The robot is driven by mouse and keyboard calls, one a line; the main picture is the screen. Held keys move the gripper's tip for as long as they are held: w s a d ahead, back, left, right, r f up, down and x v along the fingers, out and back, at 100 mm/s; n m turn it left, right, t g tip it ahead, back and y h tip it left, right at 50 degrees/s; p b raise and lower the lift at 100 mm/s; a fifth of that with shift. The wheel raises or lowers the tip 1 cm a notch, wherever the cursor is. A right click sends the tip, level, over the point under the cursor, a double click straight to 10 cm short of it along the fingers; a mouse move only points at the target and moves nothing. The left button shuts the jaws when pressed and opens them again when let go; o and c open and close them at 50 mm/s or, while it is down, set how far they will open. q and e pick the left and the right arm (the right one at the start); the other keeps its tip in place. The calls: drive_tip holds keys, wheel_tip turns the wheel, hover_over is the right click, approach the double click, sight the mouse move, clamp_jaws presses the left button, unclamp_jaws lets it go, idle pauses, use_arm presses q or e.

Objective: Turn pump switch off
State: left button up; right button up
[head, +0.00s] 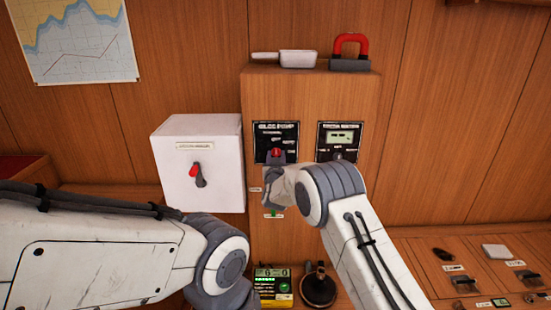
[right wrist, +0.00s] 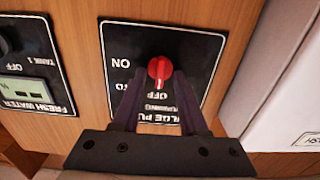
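The pump switch is a red knob (head: 277,153) on the black bilge pump panel (head: 288,130), on the front of a wooden cabinet. In the right wrist view the panel (right wrist: 205,55) appears upside down, with the red knob (right wrist: 160,68) near its middle and an ON label to its left. The knob's narrow end points down in that view. My right gripper (right wrist: 157,85) is open, its two dark fingers apart on either side just below the knob. I cannot tell whether they touch it. My left arm reaches in from the left; its gripper is out of view.
A white box (head: 225,155) with a red-handled switch stands left of the cabinet. The fresh water panel (head: 340,137) is to the right. A green-lit device (head: 271,285) and a dark round-based object (head: 318,288) sit below. Several small items lie on the right counter (head: 430,258).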

drive_tip(key=s+b, duration=0.2)
drive_tip(key=s, duration=0.8)
drive_tip(key=shift+s, duration=0.25)
drive_tip(key=s+a+n+g+y+p, duration=0.15)
drive_tip(key=s+a+g, duration=0.3)
drive_tip(key=s, duration=0.65)
drive_tip(key=s+a+n+g+y, duration=0.3)
drive_tip(key=s+g, duration=0.3)
drive_tip(key=s, duration=0.5)
drive_tip(key=s+d+n+g+h, duration=0.1)
drive_tip(key=s+d, duration=0.3)
drive_tip(key=s, duration=0.4)
drive_tip(key=s+d+g+h, duration=0.1)
drive_tip(key=s+d+g, duration=0.3)
drive_tip(key=s, duration=0.5)
drive_tip(key=s+d+f+n+g+h, duration=0.1)
drive_tip(key=s+d, duration=0.3)
drive_tip(key=s, duration=0.5)
drive_tip(key=shift+s+d+n+g+p, duration=0.15)
drive_tip(key=shift+n+g+p, duration=0.2)
drive_tip(key=shift+g, duration=0.4)
drive_tip(key=shift+h, duration=0.25)
